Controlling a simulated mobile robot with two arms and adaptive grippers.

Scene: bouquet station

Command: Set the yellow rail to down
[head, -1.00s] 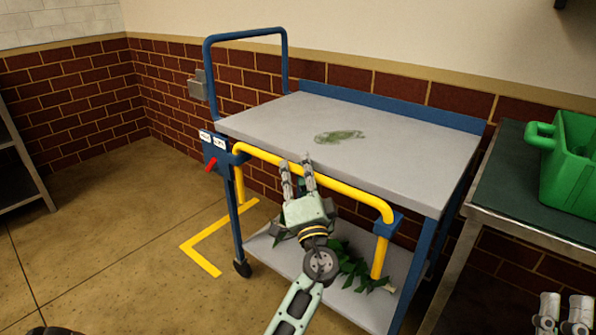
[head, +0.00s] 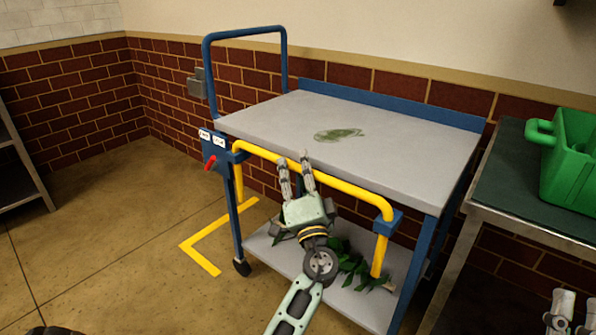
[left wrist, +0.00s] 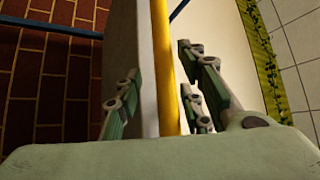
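The yellow rail (head: 345,186) runs along the front of the grey-topped cart (head: 400,139), just below tabletop height, on yellow end posts. It shows upright in the left wrist view (left wrist: 166,60). My left gripper (head: 295,160) is open at the rail's middle, its fingertips overlapping the rail. In the left wrist view the rail and the tabletop edge pass between its spread fingers (left wrist: 160,100); contact cannot be told. A red handle (head: 209,164) sits on a blue box with white labels at the cart's left front corner.
A green leaf patch (head: 338,135) lies on the tabletop. Leafy stems (head: 352,264) lie on the lower shelf. A green crate (head: 570,170) stands on a side table at right. Yellow tape (head: 200,257) marks the clear floor at left.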

